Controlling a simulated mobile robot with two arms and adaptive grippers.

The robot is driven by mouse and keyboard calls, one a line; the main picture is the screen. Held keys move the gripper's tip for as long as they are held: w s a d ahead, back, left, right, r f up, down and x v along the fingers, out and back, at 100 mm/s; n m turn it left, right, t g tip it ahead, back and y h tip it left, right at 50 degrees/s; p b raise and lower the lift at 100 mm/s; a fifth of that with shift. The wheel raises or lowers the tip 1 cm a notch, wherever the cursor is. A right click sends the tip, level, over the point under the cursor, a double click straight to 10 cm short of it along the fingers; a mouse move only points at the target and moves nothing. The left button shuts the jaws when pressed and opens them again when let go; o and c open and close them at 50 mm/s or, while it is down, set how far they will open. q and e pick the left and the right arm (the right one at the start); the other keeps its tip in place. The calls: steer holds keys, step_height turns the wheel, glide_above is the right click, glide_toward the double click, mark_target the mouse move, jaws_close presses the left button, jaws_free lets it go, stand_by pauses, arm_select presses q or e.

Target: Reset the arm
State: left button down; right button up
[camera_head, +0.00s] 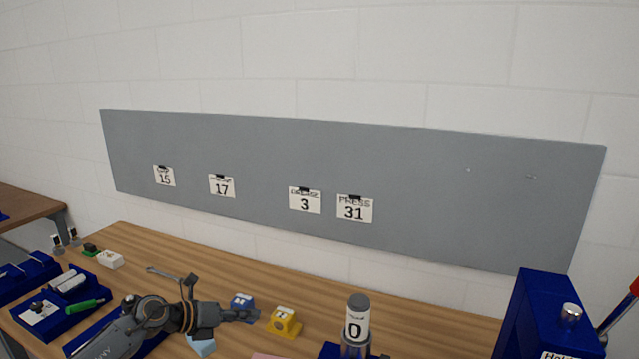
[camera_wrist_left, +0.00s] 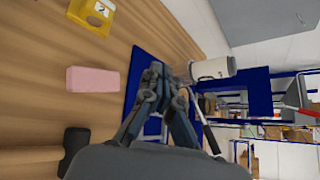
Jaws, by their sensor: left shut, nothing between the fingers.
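My left gripper (camera_head: 252,315) reaches in from the lower left in the head view, above the wooden table. Its fingers are shut and empty; they also show in the left wrist view (camera_wrist_left: 165,85). The fingertips are close to a yellow block (camera_head: 284,324) and a blue block (camera_head: 242,302), with no clear contact. A pink block (camera_wrist_left: 92,79) lies on the table in the left wrist view, apart from the fingers. My right gripper is not in view.
A grey-lidded cylinder marked 0 (camera_head: 357,323) stands right of the gripper. A tall blue box (camera_head: 535,310) is at the right. Blue trays (camera_head: 80,312) with tools lie at the left. A grey board (camera_head: 430,180) with number cards hangs behind. Bare table lies behind the blocks.

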arm_select(q)
steer(key=s+d+r+n+t+y, duration=0.1)
steer(key=s+d+r+n+t, duration=0.15)
steer(key=n+t, duration=0.35)
steer(key=s+d+r+n+t+y, duration=0.1)
steer(key=s+d+r+n+t, duration=0.2)
steer(key=n, duration=0.6)
steer(key=s+a+f+n+g+y, duration=0.4)
steer(key=s+a+f+n+y, duration=0.45)
steer(key=s+f+n, duration=0.55)
steer(key=s+f+n+g, duration=0.2)
steer(key=s+n+g, duration=0.25)
steer(key=s, duration=0.75)
steer(key=s+f+n+g, duration=0.3)
steer(key=s+g, duration=0.2)
steer(key=s, duration=0.6)
step_height(320, 180, down, 34)
steer(key=s+b, duration=0.2)
steer(key=b, duration=0.5)
steer(key=s+a+f+g+b, duration=0.1)
steer(key=s+a+f+b, duration=0.1)
steer(key=s+f, duration=0.6)
steer(key=s+a+f+g+b, duration=0.1)
steer(key=s+f+b, duration=0.1)
steer(key=s+f, duration=0.6)
step_height(320, 180, down, 3)
steer(key=shift+s+a+f+m, duration=0.1)
steer(key=shift+s+a+m, duration=0.15)
steer(key=shift+a+m, duration=0.15)
